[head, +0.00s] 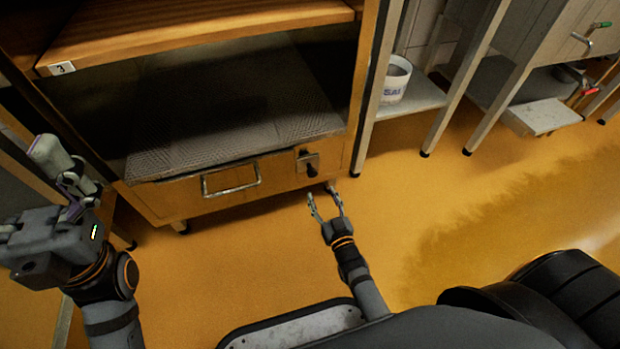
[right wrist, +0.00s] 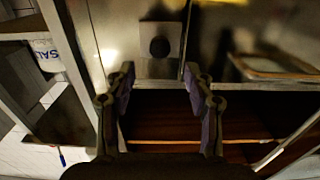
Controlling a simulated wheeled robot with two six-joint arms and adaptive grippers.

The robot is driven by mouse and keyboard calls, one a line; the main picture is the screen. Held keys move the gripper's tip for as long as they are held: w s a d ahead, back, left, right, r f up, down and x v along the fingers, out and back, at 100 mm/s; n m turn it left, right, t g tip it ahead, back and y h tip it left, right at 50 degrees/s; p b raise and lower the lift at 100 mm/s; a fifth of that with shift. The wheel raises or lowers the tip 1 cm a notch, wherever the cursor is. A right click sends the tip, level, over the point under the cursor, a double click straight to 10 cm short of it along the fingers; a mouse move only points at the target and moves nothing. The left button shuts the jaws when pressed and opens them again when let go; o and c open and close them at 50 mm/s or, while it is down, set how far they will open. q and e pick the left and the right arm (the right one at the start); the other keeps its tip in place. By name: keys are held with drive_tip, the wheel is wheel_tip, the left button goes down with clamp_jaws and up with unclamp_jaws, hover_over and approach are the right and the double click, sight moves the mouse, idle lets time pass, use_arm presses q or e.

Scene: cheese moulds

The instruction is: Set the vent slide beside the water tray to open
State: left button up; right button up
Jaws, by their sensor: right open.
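The vent slide (head: 302,160) is a small metal plate with a dark knob, on the lower front panel of the wooden cabinet. It also shows in the right wrist view (right wrist: 174,38), at the top centre. The water tray (head: 232,192) is a wide drawer front with a metal bar handle, left of the slide. My right gripper (head: 326,208) is open and empty, just below and in front of the slide, apart from it. In the right wrist view the fingers (right wrist: 158,88) stand either side of the plate. My left gripper (head: 62,170) is at the far left, away from the slide.
A dark mesh shelf (head: 225,135) lies inside the cabinet above the drawer. A wooden shelf (head: 190,35) marked 3 is higher. A white bucket (head: 393,82) stands on a low rack at right. The yellow floor (head: 420,215) in front is clear.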

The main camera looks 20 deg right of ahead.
sight(313, 175)
drive_tip(key=w+b, duration=0.2)
drive_tip(key=w, duration=0.2)
drive_tip(key=w+b, duration=0.2)
drive_tip(key=w, duration=0.3)
drive_tip(key=shift+w+a+f, duration=0.1)
drive_tip(key=shift+a+f, duration=0.05)
drive_tip(key=shift+w+b, duration=0.3)
drive_tip(key=shift+w, duration=0.05)
clamp_jaws()
